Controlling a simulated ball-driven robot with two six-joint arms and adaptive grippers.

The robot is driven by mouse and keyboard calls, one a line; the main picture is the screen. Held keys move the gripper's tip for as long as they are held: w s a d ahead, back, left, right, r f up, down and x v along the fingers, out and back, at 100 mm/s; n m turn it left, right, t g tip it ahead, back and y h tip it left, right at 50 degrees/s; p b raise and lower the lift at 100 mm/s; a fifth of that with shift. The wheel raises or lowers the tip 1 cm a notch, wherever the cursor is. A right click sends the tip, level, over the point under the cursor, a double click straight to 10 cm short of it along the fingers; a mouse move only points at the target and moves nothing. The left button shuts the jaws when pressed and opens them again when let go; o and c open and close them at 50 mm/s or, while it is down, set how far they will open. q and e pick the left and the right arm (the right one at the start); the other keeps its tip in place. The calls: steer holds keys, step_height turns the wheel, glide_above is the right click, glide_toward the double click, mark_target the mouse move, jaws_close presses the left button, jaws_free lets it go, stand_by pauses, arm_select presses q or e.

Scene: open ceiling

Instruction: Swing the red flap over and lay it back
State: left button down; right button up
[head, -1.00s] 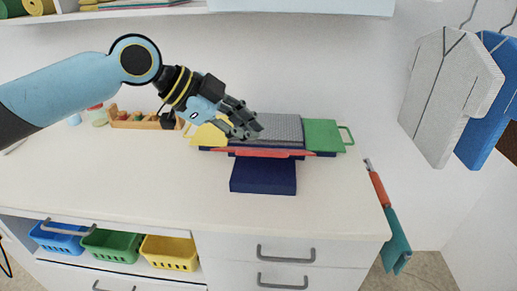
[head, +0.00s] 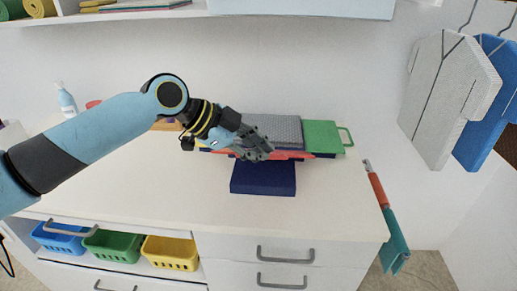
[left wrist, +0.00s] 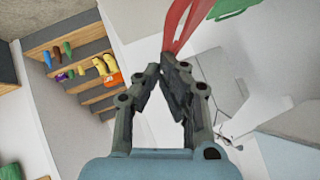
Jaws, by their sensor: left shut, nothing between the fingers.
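A folding board lies on the white counter. Its red flap (head: 300,155) shows as a thin strip along the board's front, partly hidden by my left gripper. The green flap (head: 322,138) with a loop handle is at the right. Grey ribbed material (head: 277,128) lies in the middle, and a navy panel (head: 263,178) sticks out at the front. My left gripper (head: 269,156) is shut and empty, its fingertips at the red strip. In the left wrist view, red strips (left wrist: 193,22) lie just beyond the fingertips (left wrist: 164,62); contact is unclear. My right gripper is not in view.
The counter (head: 130,190) is clear at the front left. A bottle (head: 65,98) stands at the back left. Blue, green and yellow baskets (head: 170,252) sit below. Grey and blue shirt-shaped pieces (head: 452,95) hang at the right.

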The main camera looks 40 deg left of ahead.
arm_select(q)
steer(key=shift+s+d+f+m+t+y+b, duration=0.25)
steer(key=shift+s+d+f+m+t+b, duration=0.35)
steer(key=shift+f+b, duration=2.2)
steer(key=shift+s+d+f+m+t+y+b, duration=0.25)
steer(key=shift+s+f+t+b, duration=0.55)
steer(key=shift+f+b, duration=1.95)
steer(key=shift+s+d+f+m+t+y+b, duration=0.2)
steer(key=shift+s+d+f+m+t+b, duration=0.35)
steer(key=shift+f+b, duration=2.25)
steer(key=shift+s+a+r+b, duration=0.1)
steer(key=shift+s+r+b, duration=0.1)
steer(key=shift+r+b, duration=0.55)
